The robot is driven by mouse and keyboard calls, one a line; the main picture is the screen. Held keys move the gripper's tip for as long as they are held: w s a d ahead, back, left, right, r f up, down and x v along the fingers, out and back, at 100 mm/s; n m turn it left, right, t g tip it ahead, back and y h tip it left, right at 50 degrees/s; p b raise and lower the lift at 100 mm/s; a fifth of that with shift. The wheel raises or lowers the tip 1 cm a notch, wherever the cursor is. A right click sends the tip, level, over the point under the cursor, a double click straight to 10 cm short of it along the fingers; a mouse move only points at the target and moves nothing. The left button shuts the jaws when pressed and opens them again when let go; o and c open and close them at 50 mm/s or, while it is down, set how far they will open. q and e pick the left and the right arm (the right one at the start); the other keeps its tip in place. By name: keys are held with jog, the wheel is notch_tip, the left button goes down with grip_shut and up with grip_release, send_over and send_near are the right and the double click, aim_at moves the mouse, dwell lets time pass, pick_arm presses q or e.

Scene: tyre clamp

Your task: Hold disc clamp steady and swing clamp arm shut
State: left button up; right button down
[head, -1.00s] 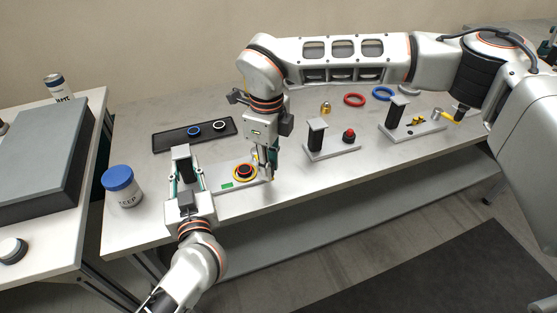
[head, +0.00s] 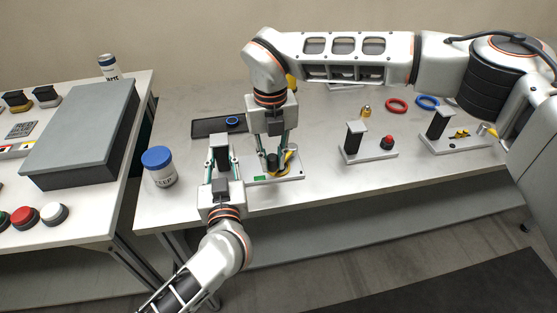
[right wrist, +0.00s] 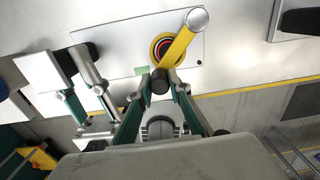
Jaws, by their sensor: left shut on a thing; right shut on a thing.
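The disc clamp's white base plate (head: 290,174) lies on the bench, with a dark upright post (head: 220,150) at its left end. My left gripper (head: 220,166) is shut on that post. In the right wrist view the yellow clamp arm (right wrist: 178,48) runs from a silver pivot (right wrist: 197,19) across the red, black and yellow disc (right wrist: 158,48), covering part of it. My right gripper (right wrist: 160,88) is shut on the black knob (right wrist: 160,76) at the arm's free end. In the head view my right gripper hides most of the disc.
A blue-lidded jar (head: 160,167) stands left of the clamp. A dark tray (head: 208,127) with a blue ring lies behind it. Two more post fixtures (head: 368,150) (head: 455,142) stand to the right. Red (head: 396,106) and blue rings (head: 428,102) lie farther back.

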jog(key=shift+w+a+m, duration=0.15)
jog(key=shift+a+m, duration=0.15)
jog(key=c, duration=1.8)
grip_release()
jog(key=shift+c, duration=0.2)
jog(key=shift+r, duration=0.1)
notch_tip(320, 180, up, 12)
pick_arm(q)
jog(key=o, duration=1.1)
